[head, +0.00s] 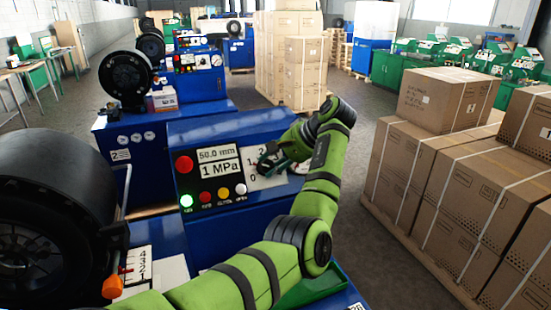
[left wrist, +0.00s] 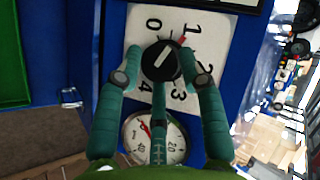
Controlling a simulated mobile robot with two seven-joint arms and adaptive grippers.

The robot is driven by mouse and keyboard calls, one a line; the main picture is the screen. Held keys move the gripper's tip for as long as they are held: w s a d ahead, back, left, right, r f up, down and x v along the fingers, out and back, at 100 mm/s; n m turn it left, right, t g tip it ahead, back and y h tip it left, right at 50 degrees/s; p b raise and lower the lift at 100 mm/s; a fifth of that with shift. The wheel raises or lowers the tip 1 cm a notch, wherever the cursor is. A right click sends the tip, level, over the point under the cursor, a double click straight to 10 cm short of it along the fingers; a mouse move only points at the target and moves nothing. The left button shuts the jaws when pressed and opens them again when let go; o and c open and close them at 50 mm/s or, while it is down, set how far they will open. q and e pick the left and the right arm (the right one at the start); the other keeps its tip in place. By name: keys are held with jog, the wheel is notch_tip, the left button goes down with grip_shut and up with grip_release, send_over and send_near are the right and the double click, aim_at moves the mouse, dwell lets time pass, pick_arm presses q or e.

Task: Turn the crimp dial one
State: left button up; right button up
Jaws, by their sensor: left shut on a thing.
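The crimp dial (left wrist: 162,62) is a black round knob with a white line, on a white plate (left wrist: 222,35) marked 0 to 4. In the left wrist view its line slants toward the 1 side, where a red mark shows at the knob's edge. My left gripper (left wrist: 160,72) is shut on the dial, with green fingers on both sides of it. In the head view my left gripper (head: 270,163) sits at the panel's white plate (head: 258,182) and hides most of the dial. My right gripper is out of view.
Left of the dial, displays (head: 220,162) read 50.0 mm and 1 MPa, with a red button (head: 184,164) and several small lights beside them. A pressure gauge (left wrist: 153,137) is near the fingers. Strapped cartons (head: 440,180) stand at the right. A large black crimper head (head: 50,220) is at the left.

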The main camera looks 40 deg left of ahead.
pick_arm(q)
jog(key=n, duration=0.1)
jog(key=n+h, duration=0.1)
jog(key=n+t+h+p, duration=0.1)
jog(key=shift+s+a+r, duration=0.2)
jog(key=shift+a+r, duration=0.1)
jog(key=shift+a, duration=0.05)
jog(key=shift+f+n, duration=0.1)
jog(key=shift+n, duration=0.4)
jog(key=shift+h, duration=0.3)
jog(key=shift+s+d+f, duration=0.1)
jog(key=shift+f, duration=0.1)
jog(key=o, duration=1.1)
jog(key=shift+c, duration=0.2)
jog(key=shift+s+r+t, duration=0.1)
jog(key=shift+s+t, duration=0.05)
jog(key=shift+t, duration=0.15)
